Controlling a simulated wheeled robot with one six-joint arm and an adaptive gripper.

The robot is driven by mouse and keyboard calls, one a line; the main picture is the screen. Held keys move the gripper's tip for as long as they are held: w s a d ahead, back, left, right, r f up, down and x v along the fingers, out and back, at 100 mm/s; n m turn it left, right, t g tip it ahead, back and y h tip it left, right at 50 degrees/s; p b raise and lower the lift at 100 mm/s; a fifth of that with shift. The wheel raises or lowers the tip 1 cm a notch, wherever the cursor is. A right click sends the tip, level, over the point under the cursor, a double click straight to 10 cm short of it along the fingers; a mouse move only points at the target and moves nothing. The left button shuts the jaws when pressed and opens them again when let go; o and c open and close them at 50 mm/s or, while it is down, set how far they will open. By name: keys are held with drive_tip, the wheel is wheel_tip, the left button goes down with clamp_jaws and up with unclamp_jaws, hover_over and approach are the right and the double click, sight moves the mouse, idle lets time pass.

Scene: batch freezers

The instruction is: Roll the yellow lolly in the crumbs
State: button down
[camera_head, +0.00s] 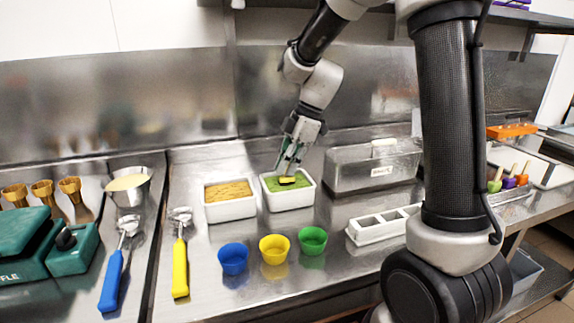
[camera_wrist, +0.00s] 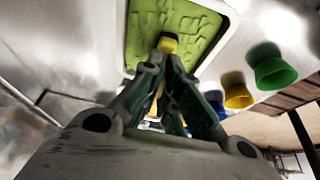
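The yellow lolly (camera_head: 287,181) is at the green crumbs (camera_head: 298,182), inside a white tray (camera_head: 290,206); I cannot tell how deep it sits in them. My gripper (camera_head: 289,167) points down over this tray, shut on the lolly's stick. In the wrist view the lolly (camera_wrist: 167,43) shows just past my fingertips (camera_wrist: 166,62), against the green crumbs (camera_wrist: 175,22). The part of the stick between my fingers is mostly hidden. A second white tray (camera_head: 231,211) to the left holds orange-brown crumbs (camera_head: 228,191).
Blue (camera_head: 233,258), yellow (camera_head: 274,248) and green (camera_head: 312,240) cups stand in front of the trays. A clear bin (camera_head: 372,171) is close on the right, with a white slotted holder (camera_head: 383,224) before it. Several lollies stand at the far right. Scoops lie at left.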

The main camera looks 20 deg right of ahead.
drive_tip(key=shift+d, duration=0.1)
drive_tip(key=shift+d, duration=0.7)
drive_tip(key=shift+a, duration=1.6)
drive_tip(key=shift+d, duration=1.6)
drive_tip(key=shift+a, duration=0.8)
drive_tip(key=shift+r, duration=0.15)
drive_tip(key=shift+r, duration=2.75)
drive_tip(key=shift+r, duration=0.1)
